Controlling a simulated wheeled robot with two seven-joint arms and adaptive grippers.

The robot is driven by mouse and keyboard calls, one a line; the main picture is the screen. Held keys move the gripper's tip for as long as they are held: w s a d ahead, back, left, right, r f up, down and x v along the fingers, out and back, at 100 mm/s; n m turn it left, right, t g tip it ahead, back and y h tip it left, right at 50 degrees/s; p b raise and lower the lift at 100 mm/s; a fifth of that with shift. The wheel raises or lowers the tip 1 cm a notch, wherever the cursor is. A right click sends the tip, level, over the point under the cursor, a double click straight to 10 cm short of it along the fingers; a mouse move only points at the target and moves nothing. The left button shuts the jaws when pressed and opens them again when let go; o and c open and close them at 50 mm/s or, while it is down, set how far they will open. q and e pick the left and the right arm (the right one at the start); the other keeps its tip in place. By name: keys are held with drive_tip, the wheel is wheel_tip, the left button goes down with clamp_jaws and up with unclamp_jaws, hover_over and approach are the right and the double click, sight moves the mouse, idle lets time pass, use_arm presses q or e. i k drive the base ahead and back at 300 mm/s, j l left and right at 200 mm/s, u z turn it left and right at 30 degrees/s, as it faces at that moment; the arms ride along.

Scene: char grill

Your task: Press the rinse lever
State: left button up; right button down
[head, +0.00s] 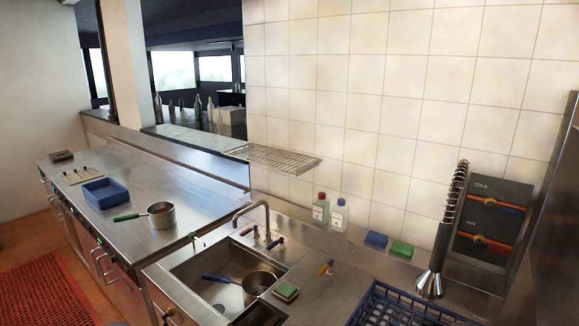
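A rinse sprayer with a dark coiled spring hose (452,205) hangs at the right against the tiled wall. Its flared metal spray head (430,283) points down above the counter, beside a blue rack. I cannot make out a separate lever on it at this size. Neither of my grippers can be made out in the head view.
A sink (190,273) with a tap (252,208) holds a blue-handled pot (258,284). Bottles (339,214) and sponges (376,241) stand along the wall. The blue rack (400,306) sits below the sprayer. A wire shelf (272,157) juts from the wall.

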sight(324, 268)
drive_tip(key=i+j, duration=0.15)
drive_tip(key=j, duration=0.2)
drive_tip(key=i+j, duration=0.1)
drive_tip(key=j, duration=0.2)
drive_tip(key=i+j, duration=0.15)
drive_tip(key=j, duration=0.2)
drive_tip(key=i+j, duration=0.15)
drive_tip(key=j, duration=0.15)
drive_tip(key=i+j, duration=0.1)
drive_tip(key=j, duration=0.25)
drive_tip(key=z, duration=2.6)
